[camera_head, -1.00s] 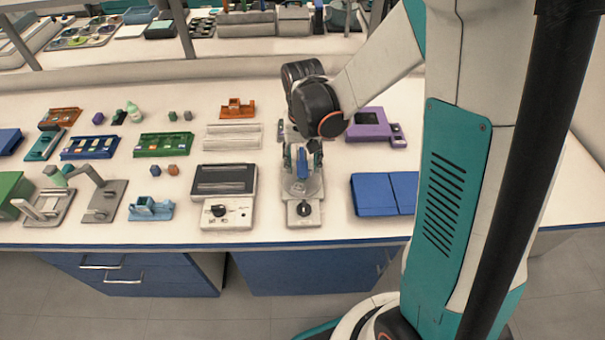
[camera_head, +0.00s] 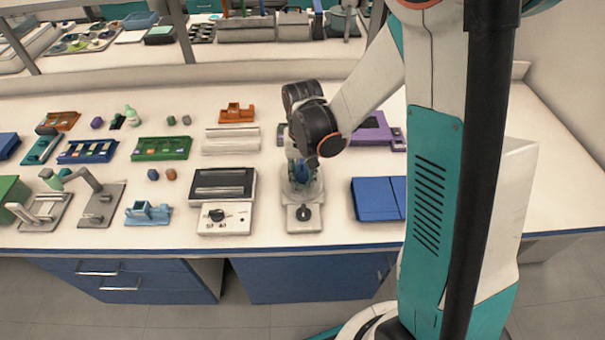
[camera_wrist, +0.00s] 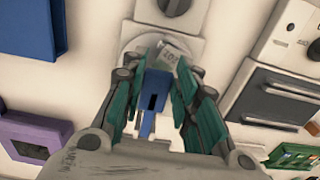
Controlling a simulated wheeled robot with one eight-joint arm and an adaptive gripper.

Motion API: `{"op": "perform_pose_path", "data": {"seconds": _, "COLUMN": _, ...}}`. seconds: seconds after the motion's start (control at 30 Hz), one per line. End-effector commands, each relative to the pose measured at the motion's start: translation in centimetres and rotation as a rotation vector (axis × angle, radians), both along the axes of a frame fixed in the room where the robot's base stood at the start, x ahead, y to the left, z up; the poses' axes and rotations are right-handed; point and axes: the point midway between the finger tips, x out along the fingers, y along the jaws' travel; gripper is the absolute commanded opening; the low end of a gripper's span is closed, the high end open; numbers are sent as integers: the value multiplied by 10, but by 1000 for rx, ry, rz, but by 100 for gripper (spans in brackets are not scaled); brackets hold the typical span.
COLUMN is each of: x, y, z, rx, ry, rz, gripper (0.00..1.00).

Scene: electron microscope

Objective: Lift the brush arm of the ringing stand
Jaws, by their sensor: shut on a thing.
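The ringing stand (camera_head: 304,217) is a grey base with a dark knob at its front, in the middle of the bench in the head view. A round pale turntable sits behind the knob. Its blue brush arm (camera_head: 302,172) shows just below my wrist, partly hidden by it. In the wrist view my gripper (camera_wrist: 155,92) has its green-padded fingers on both sides of the blue brush arm (camera_wrist: 155,85), shut on it. A small grey labelled piece (camera_wrist: 172,57) shows at the arm's far end. Whether the arm is raised off the turntable I cannot tell.
A white device with a dark top and knob (camera_head: 224,215) stands close on the left. A blue case (camera_head: 378,198) lies to the right. A purple device (camera_head: 372,130) sits behind right. Coloured trays and small blocks cover the left of the bench.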

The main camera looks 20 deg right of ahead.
Motion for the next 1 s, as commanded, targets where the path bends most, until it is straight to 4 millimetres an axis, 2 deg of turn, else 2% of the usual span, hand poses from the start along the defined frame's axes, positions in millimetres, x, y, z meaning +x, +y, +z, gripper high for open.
{"op": "perform_pose_path", "data": {"seconds": 0.27, "x": 1, "y": -1, "z": 5, "rx": -1, "ry": -1, "rz": 0, "gripper": 0}}
{"op": "perform_pose_path", "data": {"seconds": 0.53, "x": 8, "y": -3, "z": 22, "rx": -1, "ry": -3, "rz": -1, "gripper": 0}}
{"op": "perform_pose_path", "data": {"seconds": 1.0, "x": 38, "y": -12, "z": 59, "rx": -2, "ry": -6, "rz": -1, "gripper": 0}}
